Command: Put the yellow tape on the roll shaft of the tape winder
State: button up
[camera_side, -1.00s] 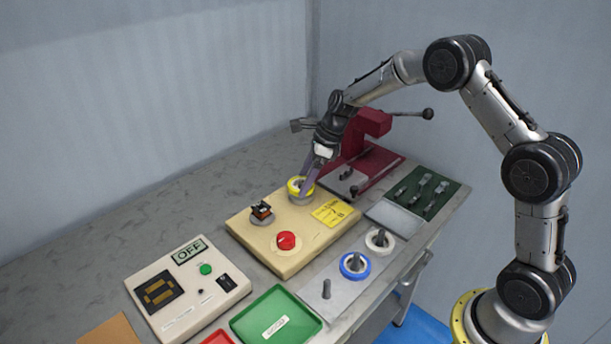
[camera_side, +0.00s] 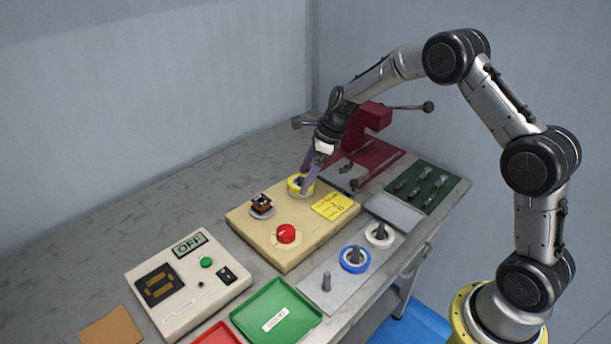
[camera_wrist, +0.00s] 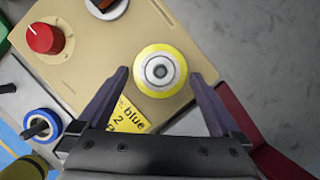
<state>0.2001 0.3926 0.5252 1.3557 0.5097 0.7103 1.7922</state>
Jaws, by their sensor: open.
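The yellow tape (camera_side: 300,185) sits on the beige tape winder (camera_side: 262,232) at its far right corner. In the wrist view the yellow tape (camera_wrist: 160,71) lies around a grey round shaft (camera_wrist: 160,70) that shows through its middle. My gripper (camera_side: 311,180) is right at the tape in the side view. In the wrist view my gripper (camera_wrist: 161,80) is open, its two purple fingers on either side of the lower part of the tape, with gaps between. The side view does not show whether a finger touches the tape.
A red knob (camera_side: 286,233), a black part on a disc (camera_side: 262,207) and a yellow note (camera_side: 331,206) are on the winder. A plate (camera_side: 320,298) holds blue and white tapes and a bare peg. A red press (camera_side: 372,125) stands behind my gripper.

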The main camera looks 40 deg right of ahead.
jog(key=v, duration=1.3)
jog(key=shift+r, duration=0.15)
jog(key=s+a+r+n+t, duration=0.2)
jog(key=s+a+r, duration=0.25)
jog(key=r, duration=0.55)
jog(key=s+a+r+n+h, duration=0.1)
jog(key=s+a+r+n, duration=0.15)
jog(key=s, duration=0.35)
jog(key=s+a+r+n, duration=0.2)
jog(key=s+n, duration=0.1)
jog(key=s, duration=0.2)
jog(key=s+d+f+n+h, duration=0.1)
jog(key=s+f+n, duration=0.3)
jog(key=s+n, duration=0.4)
jog(key=s+d+f+n+h, duration=0.1)
jog(key=s+f+n, duration=0.3)
jog(key=s+n, duration=0.5)
jog(key=shift+f+n, duration=0.35)
jog(key=shift+n, duration=0.9)
